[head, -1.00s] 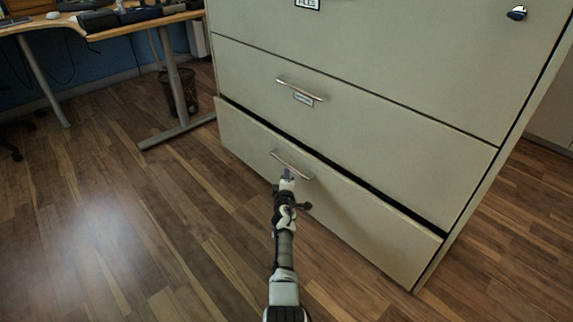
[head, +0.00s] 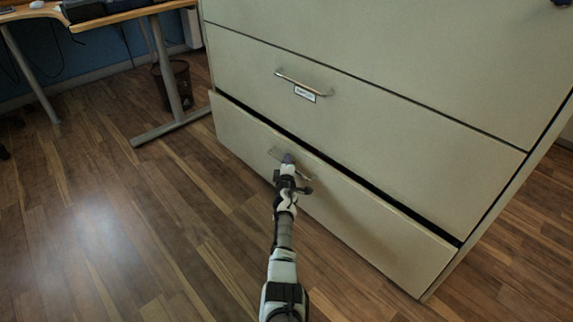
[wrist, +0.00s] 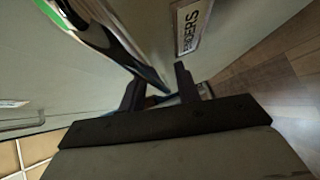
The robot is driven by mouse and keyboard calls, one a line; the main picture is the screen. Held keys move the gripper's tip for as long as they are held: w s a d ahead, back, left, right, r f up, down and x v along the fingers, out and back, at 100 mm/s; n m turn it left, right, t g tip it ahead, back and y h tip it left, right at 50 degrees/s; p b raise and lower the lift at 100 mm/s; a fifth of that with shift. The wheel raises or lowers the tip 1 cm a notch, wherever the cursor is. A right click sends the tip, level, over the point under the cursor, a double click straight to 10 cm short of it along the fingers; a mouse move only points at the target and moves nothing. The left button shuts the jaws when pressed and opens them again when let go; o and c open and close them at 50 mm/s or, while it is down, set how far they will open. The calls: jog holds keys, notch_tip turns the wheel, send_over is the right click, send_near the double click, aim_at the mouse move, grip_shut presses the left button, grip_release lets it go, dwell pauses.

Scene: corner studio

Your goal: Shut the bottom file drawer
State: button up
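The bottom file drawer (head: 335,205) of the pale grey-green cabinet stands slightly out, with a dark gap along its top edge. Its front fills the right side of the wrist view (wrist: 235,45), with a label (wrist: 192,24) on it. My gripper (head: 288,160) is at the drawer's bar handle (head: 272,153) and hides part of it. In the wrist view, the fingers of my gripper (wrist: 160,92) are apart. A piece of the handle (wrist: 205,91) shows beside the right finger; whether the fingers touch it I cannot tell.
The middle drawer (head: 365,120) above is shut, with its own handle (head: 302,80) and label. A desk (head: 110,15) with metal legs and a dark waste bin (head: 172,85) stand at the upper left. The wooden floor (head: 130,220) at left is clear.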

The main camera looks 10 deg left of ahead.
aim_at(294, 160)
grip_shut()
jog(key=w+d+b, duration=0.2)
jog(key=w, duration=0.1)
jog(key=shift+w+d+f, duration=0.1)
jog(key=shift+w+d, duration=0.05)
jog(key=shift+d, duration=0.1)
jog(key=shift+w+d+r, duration=0.1)
jog(key=shift+r, duration=0.15)
grip_release()
jog(key=shift+f, duration=0.1)
